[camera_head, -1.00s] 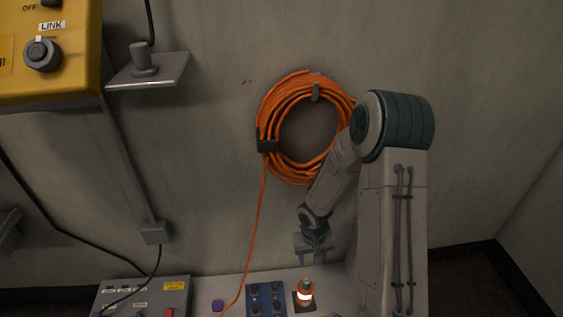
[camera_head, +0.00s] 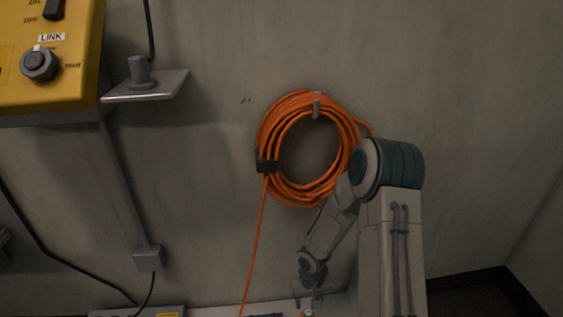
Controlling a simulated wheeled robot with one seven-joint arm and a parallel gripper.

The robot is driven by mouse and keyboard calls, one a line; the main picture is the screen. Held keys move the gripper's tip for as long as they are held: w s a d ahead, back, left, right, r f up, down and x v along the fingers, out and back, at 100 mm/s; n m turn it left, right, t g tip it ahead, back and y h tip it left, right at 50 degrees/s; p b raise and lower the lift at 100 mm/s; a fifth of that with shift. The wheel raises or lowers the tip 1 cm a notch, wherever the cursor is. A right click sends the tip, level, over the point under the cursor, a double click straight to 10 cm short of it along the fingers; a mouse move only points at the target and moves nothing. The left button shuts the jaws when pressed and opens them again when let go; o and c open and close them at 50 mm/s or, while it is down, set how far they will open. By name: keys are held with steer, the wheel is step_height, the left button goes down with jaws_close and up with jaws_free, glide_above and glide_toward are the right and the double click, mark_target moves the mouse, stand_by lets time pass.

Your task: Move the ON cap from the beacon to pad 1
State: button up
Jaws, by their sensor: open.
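My gripper (camera_head: 309,302) is at the bottom edge of the picture, pointing down, with its fingers open. The rest of the beacon is cut off. I cannot tell whether the fingers are around the cap on top or still above it.
An orange cable coil (camera_head: 285,147) hangs on the wall behind my arm, its loose end running down to the bench (camera_head: 215,311). A yellow control box (camera_head: 75,85) and a small metal shelf (camera_head: 165,86) are at upper left. A grey panel (camera_head: 110,313) shows at lower left.

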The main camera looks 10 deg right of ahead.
mark_target(308, 312)
step_height(308, 312, down, 7)
steer(key=b, duration=0.5)
steer(key=shift+r, duration=0.15)
stand_by(0.9)
jaws_close()
steer(key=shift+r, duration=0.2)
steer(key=shift+r+p, duration=2.5)
steer(key=shift+r, duration=0.4)
